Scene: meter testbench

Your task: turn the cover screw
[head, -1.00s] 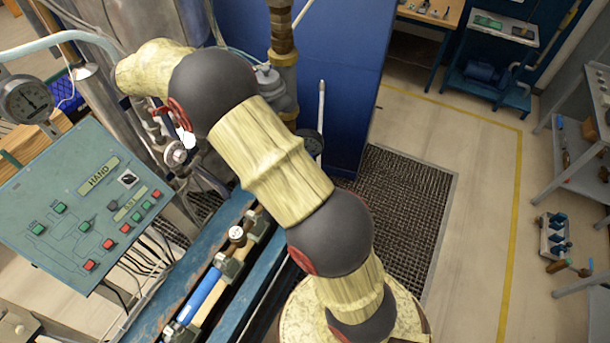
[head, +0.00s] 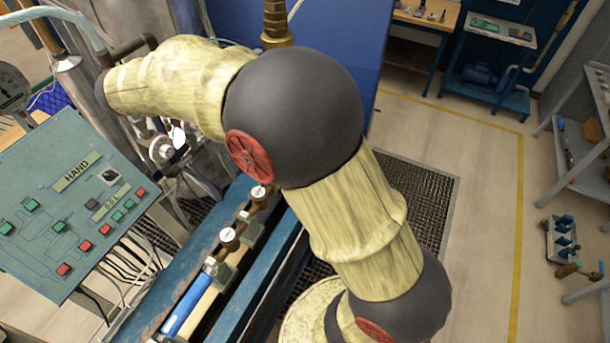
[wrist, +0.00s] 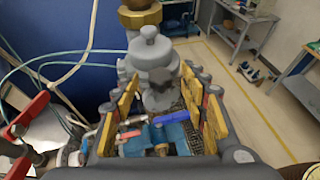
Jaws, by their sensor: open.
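A grey metal fitting with a rounded knob on top (wrist: 150,62) stands upright in the wrist view, below a brass collar. I cannot tell for certain which part is the cover screw. My gripper (wrist: 160,88) has its yellow-padded fingers spread apart, one on each side of the fitting's lower part in the picture. Whether they touch it is not clear. A blue lever (wrist: 178,116) and a red lever (wrist: 128,136) show between the fingers, farther down. In the head view my arm reaches to the upper left, and the gripper is hidden.
A green control panel (head: 42,232) marked HAND stands at the left. A blue bench frame (head: 158,282) with pipes and small gauges runs beside my arm. A blue cabinet wall (head: 345,20) stands behind. The floor (head: 470,160) to the right is largely clear, with shelves beyond.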

